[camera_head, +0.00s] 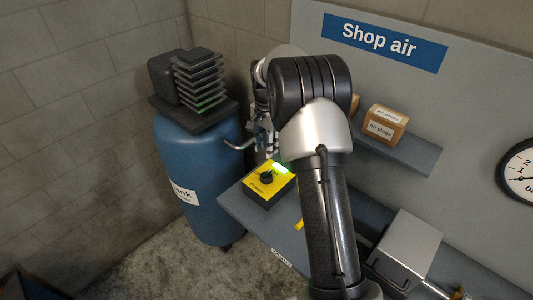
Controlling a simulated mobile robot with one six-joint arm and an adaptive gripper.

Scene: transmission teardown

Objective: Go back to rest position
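My arm rises from the bottom of the camera_head view and bends at a large dark elbow near the middle. My gripper (270,148) is partly visible left of the elbow, pointing down and largely hidden by my own arm. It is above and behind a yellow box (268,184) with a black knob and a lit green strip. Whether its fingers are open or shut, and whether they touch anything, I cannot tell.
A blue tank (188,190) with a finned compressor (198,80) on top stands left. A grey bench (243,212) holds the yellow box and a grey metal case (409,247). A wall shelf (410,152) carries small cardboard boxes (384,125).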

